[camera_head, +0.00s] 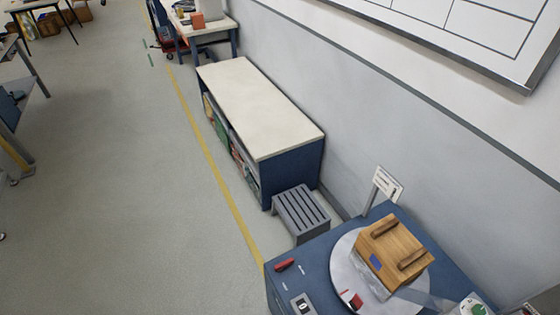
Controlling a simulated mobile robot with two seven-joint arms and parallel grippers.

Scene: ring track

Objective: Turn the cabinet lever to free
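The blue cabinet (318,250) stands at the lower right, partly cut off by the bottom edge. A small red lever (285,265) sits on its top near the left corner, lying roughly crosswise in the picture. Small white marks are printed beside it, too small to read. A pale round disc (343,262) lies on the cabinet top and bears a wooden block (393,250) with two raised bars and a blue patch. Neither of my grippers is in view.
A small dial or counter box (303,304) and a red-and-white piece (352,300) are near the front. A sign (387,184) stands behind the disc. A grey step stool (300,214) and a long bench (258,105) line the wall. Floor on the left is clear.

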